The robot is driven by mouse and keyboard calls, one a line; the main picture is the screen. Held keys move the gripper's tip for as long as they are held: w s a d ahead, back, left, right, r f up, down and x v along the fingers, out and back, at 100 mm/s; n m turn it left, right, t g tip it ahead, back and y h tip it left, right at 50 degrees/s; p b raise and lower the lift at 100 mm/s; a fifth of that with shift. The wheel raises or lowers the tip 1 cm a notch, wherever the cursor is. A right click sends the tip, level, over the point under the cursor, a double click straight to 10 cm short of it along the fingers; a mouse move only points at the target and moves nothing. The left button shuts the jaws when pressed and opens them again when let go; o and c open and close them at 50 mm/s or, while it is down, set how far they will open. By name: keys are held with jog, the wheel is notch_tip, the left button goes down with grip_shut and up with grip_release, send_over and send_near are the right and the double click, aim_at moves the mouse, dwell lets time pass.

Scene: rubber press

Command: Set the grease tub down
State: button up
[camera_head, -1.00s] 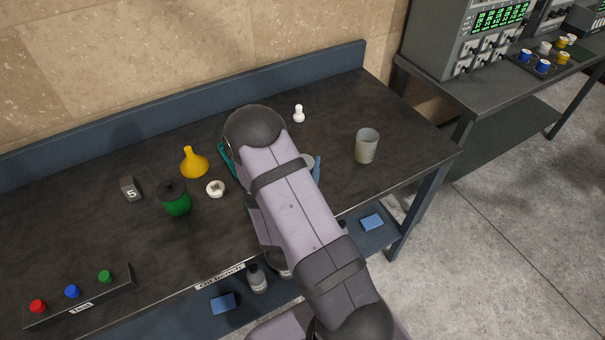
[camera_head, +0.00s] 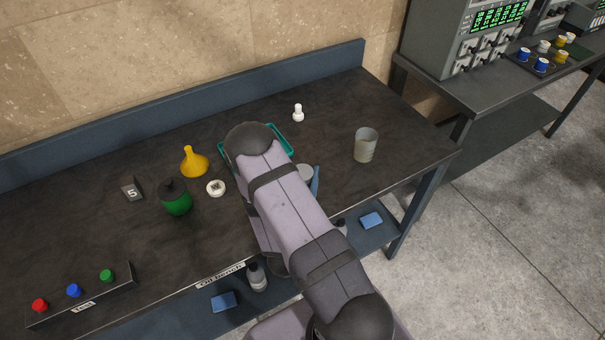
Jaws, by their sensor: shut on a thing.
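My gripper (camera_head: 308,180) is mostly hidden behind my own arm. Only a blue part, which looks like a finger, shows at the arm's right side. Beside it is the grey-white round top of a tub (camera_head: 305,171), which I take to be the grease tub. It is partly covered by the arm, and my gripper is shut on it. Whether its base touches the bench cannot be seen.
A teal tray (camera_head: 290,149) lies partly behind my arm. A translucent cup (camera_head: 366,145) stands to the right and a white small piece (camera_head: 298,114) behind. A yellow funnel (camera_head: 194,163), green jar (camera_head: 176,198) and white round piece (camera_head: 215,188) stand left.

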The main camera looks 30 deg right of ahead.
jog(key=shift+f, duration=0.15)
jog(key=o, duration=1.4)
jog(key=shift+s+a+f+b, duration=0.2)
jog(key=shift+s+a+b, duration=0.15)
jog(key=shift+b, duration=0.05)
jog(key=b+v, duration=0.3)
jog(key=v, duration=0.2)
jog(key=shift+w, duration=0.1)
jog(key=shift+s+a+r, duration=0.1)
jog(key=shift+s+a, duration=0.3)
jog(key=shift+s, duration=0.2)
jog(key=shift+o, duration=0.6)
